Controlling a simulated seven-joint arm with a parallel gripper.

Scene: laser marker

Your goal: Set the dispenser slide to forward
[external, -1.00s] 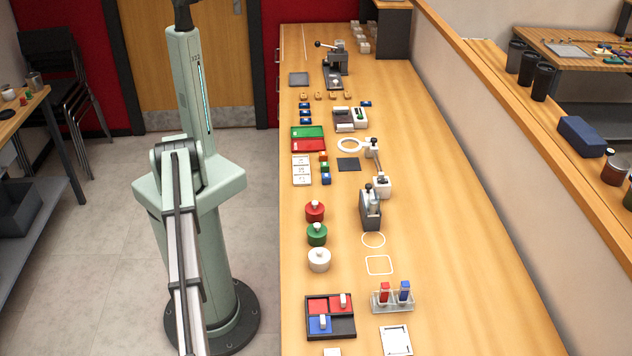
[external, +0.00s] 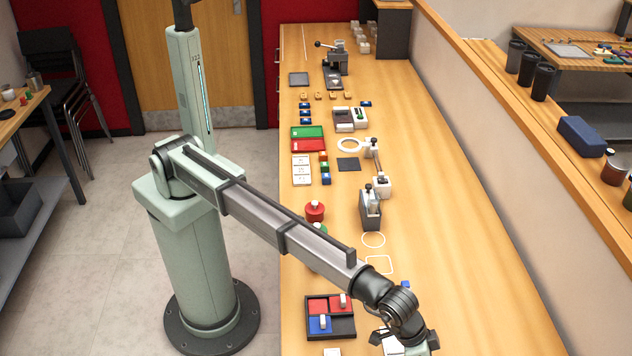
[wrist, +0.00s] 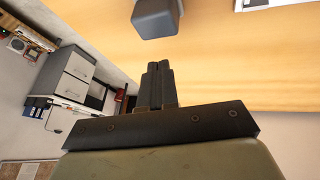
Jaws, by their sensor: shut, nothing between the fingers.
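My gripper (wrist: 160,68) shows in the wrist view with its two dark fingers together and nothing between them. In the external view the arm's end drops to the bench's front and the fingers are cut off by the bottom edge. I cannot tell for sure which fixture is the dispenser, and no slide setting is readable. A dark grey block (wrist: 155,18) is just beyond the fingertips at the top of the wrist view, apart from them in the picture. A white-edged item (wrist: 262,4) is cut off at top right.
A black tray (external: 343,327) with red and blue sections lies left of my wrist. A grey holder (external: 370,211), a magnifier ring (external: 350,146) and a red knobbed pot (external: 314,211) stand farther back. The bench (external: 460,240) is clear along its right side.

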